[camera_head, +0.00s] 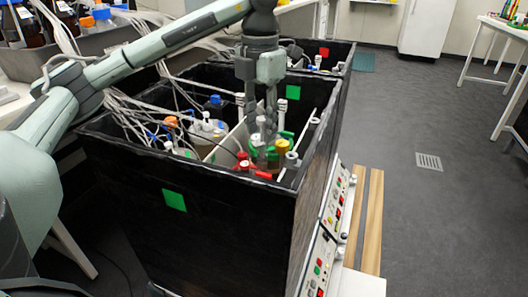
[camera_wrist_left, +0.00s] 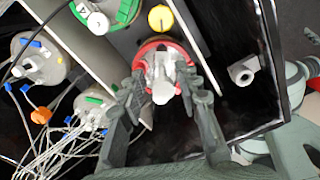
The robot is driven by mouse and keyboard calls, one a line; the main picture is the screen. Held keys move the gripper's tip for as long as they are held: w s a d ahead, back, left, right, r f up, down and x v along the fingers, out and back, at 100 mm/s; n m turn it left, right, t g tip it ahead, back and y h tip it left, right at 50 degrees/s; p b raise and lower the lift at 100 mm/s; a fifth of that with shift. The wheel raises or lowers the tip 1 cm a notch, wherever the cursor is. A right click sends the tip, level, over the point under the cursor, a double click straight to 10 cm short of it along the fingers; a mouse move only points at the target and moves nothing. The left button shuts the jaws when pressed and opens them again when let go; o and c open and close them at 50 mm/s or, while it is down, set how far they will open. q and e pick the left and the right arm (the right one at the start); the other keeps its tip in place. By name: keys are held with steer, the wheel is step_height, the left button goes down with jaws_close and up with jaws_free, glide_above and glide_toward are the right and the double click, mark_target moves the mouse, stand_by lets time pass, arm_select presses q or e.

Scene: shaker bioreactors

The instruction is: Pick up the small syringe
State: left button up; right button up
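My left gripper (camera_head: 260,130) reaches down into the black-walled box (camera_head: 225,240). In the left wrist view its two dark fingers (camera_wrist_left: 163,90) stand apart, one on each side of a white and clear piece (camera_wrist_left: 162,80) above a red ring (camera_wrist_left: 150,50). This piece may be the small syringe, but I cannot tell for sure. The fingers look open around it, with no clear grip. In the head view the gripper hides most of this spot. My right gripper is in neither view.
Bottles with tubes (camera_head: 205,125) crowd the box's left side. A yellow cap (camera_head: 282,144) and red fittings (camera_head: 252,171) are close to the gripper. A white fitting (camera_wrist_left: 242,72) sits by the wall. Open floor (camera_head: 420,220) lies to the right.

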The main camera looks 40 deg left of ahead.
mark_target(262, 141)
arm_select(q)
step_height(262, 141, down, 6)
steer(key=shift+d+r, duration=0.1)
steer(key=shift+d, duration=0.05)
jaws_close()
stand_by(0.3)
steer(key=shift+r, duration=0.1)
